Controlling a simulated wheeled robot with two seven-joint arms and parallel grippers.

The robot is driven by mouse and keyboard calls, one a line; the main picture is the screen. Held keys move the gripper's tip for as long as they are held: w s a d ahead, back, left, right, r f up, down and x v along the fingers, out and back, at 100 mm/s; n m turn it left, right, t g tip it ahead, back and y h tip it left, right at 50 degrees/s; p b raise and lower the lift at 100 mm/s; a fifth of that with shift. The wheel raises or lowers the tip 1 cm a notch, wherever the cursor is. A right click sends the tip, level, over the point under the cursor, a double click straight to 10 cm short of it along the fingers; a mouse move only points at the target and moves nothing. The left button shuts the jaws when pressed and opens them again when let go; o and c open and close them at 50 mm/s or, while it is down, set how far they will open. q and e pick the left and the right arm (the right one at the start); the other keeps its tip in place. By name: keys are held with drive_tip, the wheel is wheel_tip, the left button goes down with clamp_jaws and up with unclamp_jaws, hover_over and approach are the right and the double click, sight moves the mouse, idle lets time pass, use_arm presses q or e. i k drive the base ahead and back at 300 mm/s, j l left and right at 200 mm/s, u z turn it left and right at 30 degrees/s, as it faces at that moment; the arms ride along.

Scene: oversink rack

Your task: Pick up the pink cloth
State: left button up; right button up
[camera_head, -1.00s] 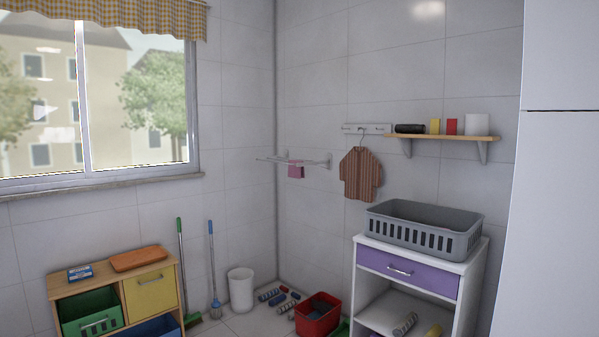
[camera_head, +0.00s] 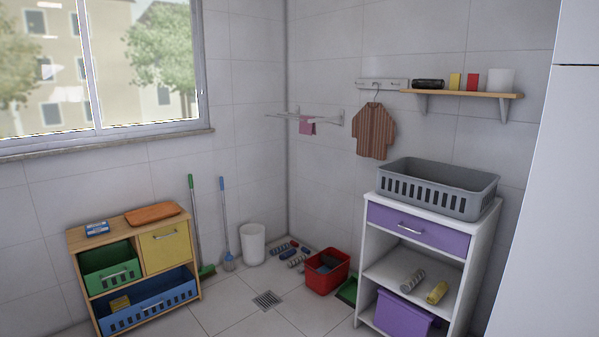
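The pink cloth (camera_head: 307,126) hangs over a white wall-mounted drying rack (camera_head: 334,118) on the back wall, left of a striped shirt. It is small and far off in the head view. Neither of my grippers shows in the view.
A white cabinet (camera_head: 484,222) with a grey basket (camera_head: 437,188) on top stands at the right. A wooden unit (camera_head: 196,255) with bins stands at the left. Open floor lies in the middle.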

sight(305, 129)
drive_tip(key=i, duration=2.95)
